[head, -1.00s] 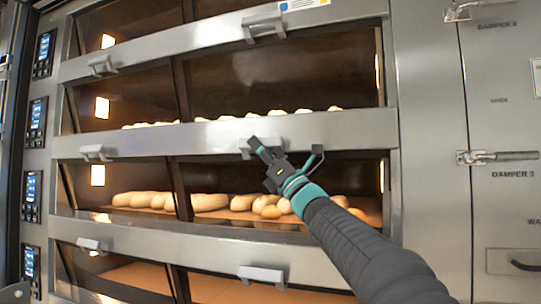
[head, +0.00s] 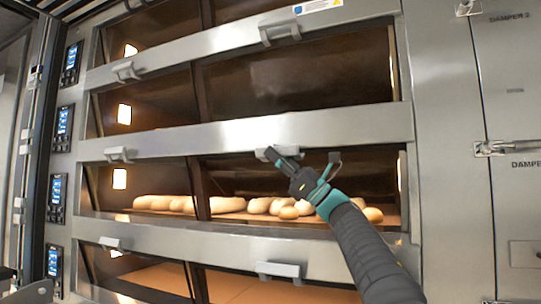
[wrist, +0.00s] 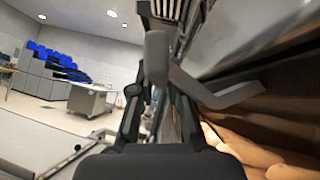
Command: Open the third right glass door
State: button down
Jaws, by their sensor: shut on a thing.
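The third right glass door (head: 300,178) is the dark pane in the third deck from the top, with bread showing through it. It looks closed or nearly closed; I cannot tell if there is a small gap. Its grey handle (head: 266,155) sits on the steel rail above the pane and is partly hidden by my gripper. My gripper (head: 291,160) reaches in from the lower right and is shut on this handle. In the wrist view the grey handle (wrist: 157,58) stands between my dark fingers, with a bracket running to the right.
Similar handles sit on the decks above (head: 280,32) and below (head: 280,270), and on the left door (head: 119,155). Control panels (head: 62,128) line the left. A steel damper column (head: 455,140) stands at right. The wrist view shows a cart (wrist: 92,99) and open floor.

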jog(key=c, duration=1.4)
grip_release()
jog(key=shift+a+t, duration=0.15)
jog(key=shift+t, duration=0.15)
